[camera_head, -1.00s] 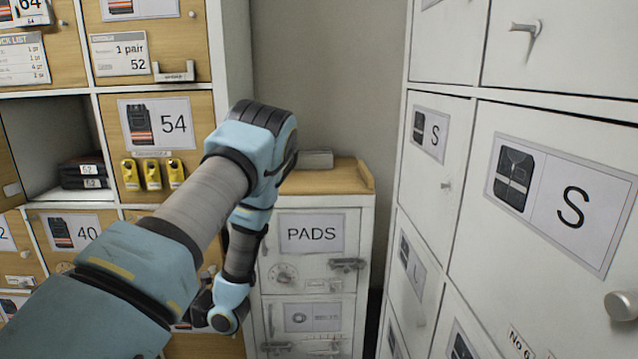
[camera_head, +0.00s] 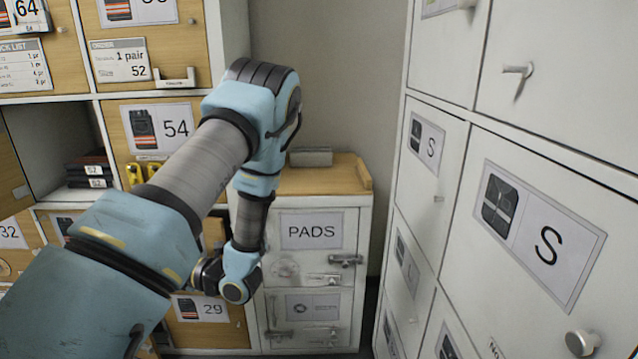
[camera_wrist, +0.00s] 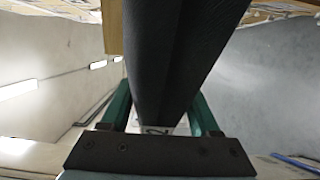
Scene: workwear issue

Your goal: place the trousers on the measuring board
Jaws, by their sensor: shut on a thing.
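In the wrist view, my gripper (camera_wrist: 161,112) has green fingers, one on each side of a long dark folded garment, the trousers (camera_wrist: 170,60). It is shut on them. They extend away from the palm and block the middle of that view; a small white label with a partly visible digit shows at their near end. In the head view, my arm bends down in front of the shelving, and the gripper and held trousers are hidden. Dark folded trousers (camera_head: 90,170) with labels reading 52 lie in an open compartment at the left. I cannot make out a measuring board.
A low cabinet marked PADS (camera_head: 311,231) stands behind my arm, with a grey box (camera_head: 310,157) on its wooden top (camera_head: 325,181). White lockers marked S (camera_head: 541,232) close off the right. Numbered wooden doors (camera_head: 172,128) fill the left. Yellow items (camera_head: 143,171) are partly hidden by my arm.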

